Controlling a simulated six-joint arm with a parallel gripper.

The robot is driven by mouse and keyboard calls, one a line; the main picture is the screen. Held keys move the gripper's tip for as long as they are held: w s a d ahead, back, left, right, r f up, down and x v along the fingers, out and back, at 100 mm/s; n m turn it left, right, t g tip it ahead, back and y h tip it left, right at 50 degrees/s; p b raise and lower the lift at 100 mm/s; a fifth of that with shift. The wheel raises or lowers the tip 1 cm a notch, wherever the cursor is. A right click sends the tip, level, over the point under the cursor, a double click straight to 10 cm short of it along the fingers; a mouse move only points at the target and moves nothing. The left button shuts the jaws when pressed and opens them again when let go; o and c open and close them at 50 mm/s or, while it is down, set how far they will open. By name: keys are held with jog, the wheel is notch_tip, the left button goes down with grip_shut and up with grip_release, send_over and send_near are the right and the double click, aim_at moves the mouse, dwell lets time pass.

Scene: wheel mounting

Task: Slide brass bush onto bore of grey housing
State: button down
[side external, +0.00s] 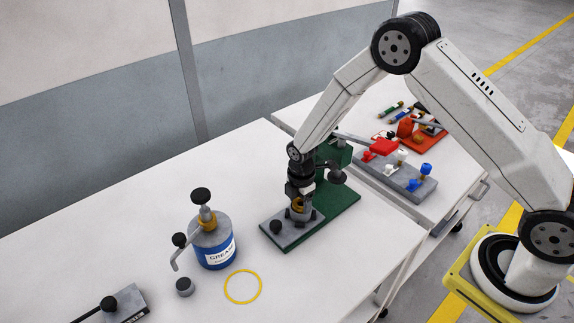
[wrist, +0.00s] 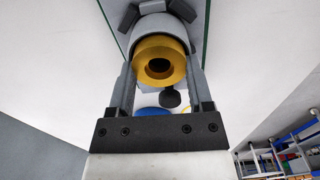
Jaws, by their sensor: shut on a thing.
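The brass bush (wrist: 160,62) is a yellow ring with a dark hole. It sits between the two fingers of my gripper (wrist: 160,76), which is shut on it. In the side view the bush (side external: 298,203) shows as a small yellow patch below my gripper (side external: 298,195). The grey housing (wrist: 158,24) is a round body right behind the bush in the wrist view, its rim curving around the bush's upper edge. In the side view the housing (side external: 298,215) stands on a grey plate under my gripper. I cannot tell whether the bush touches or enters the bore.
A green base (side external: 340,203) carries the grey plate and a green upright behind my gripper. A second table holds a rack (side external: 398,180) and tools.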

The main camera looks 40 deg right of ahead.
grip_release()
jog(key=shift+f, duration=0.1)
jog(key=shift+r, duration=4)
